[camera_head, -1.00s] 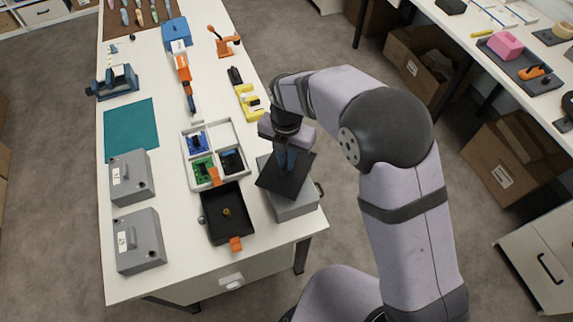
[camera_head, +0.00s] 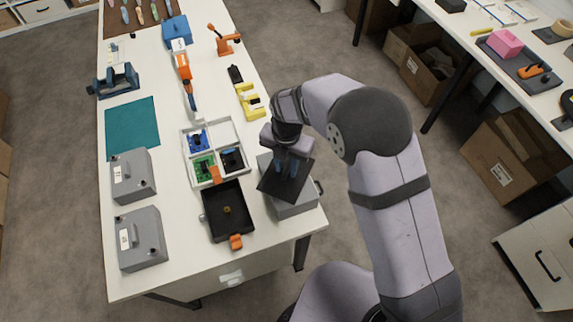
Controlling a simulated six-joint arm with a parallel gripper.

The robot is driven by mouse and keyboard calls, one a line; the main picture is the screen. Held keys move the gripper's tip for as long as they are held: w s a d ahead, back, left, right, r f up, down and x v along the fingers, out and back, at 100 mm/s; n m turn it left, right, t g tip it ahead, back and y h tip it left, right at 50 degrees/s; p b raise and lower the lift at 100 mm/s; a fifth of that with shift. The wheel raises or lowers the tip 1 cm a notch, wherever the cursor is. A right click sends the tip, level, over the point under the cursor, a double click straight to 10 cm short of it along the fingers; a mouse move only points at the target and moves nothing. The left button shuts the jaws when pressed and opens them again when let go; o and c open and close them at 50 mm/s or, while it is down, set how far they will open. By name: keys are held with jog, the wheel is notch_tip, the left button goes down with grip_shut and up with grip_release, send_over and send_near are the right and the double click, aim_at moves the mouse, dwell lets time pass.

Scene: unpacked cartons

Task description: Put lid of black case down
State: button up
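The black case (camera_head: 243,224) stands open on the white table, a black tray with an orange latch at its front and a small brass-coloured part inside. Its lid (camera_head: 283,187), a flat dark plate, is to the right of the case, above a grey box (camera_head: 296,207) at the table's right edge. My gripper (camera_head: 290,168) points down with its bluish fingers at the lid's upper face and appears closed on it; the exact grip is too small to see. I cannot tell whether the lid touches the box, whose top is mostly hidden.
A white divided tray (camera_head: 226,133) with circuit boards stands behind the case. Two grey boxes, one nearer (camera_head: 140,240) and one farther (camera_head: 131,176), stand at the left. A teal mat (camera_head: 131,127) lies behind them. Bare table shows between these boxes and the case.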

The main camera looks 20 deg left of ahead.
aim_at(287, 169)
jog(key=shift+r, duration=0.1)
notch_tip(287, 169, up, 12)
jog(key=b, duration=0.3)
jog(key=shift+b, duration=0.3)
jog(key=shift+r, duration=0.1)
jog(key=d+f+m, duration=0.1)
jog(key=d+m, duration=1.6)
jog(key=d, duration=0.3)
jog(key=s+d+f+m, duration=0.2)
jog(key=s+d+m, duration=0.3)
jog(key=d+m, duration=0.2)
jog(key=s+d+f+m, duration=0.2)
jog(key=s+d+m, duration=0.2)
jog(key=d+m, duration=0.3)
jog(key=m, duration=0.5)
jog(key=shift+s+d, duration=0.2)
jog(key=shift+s, duration=0.2)
jog(key=shift+f, duration=0.15)
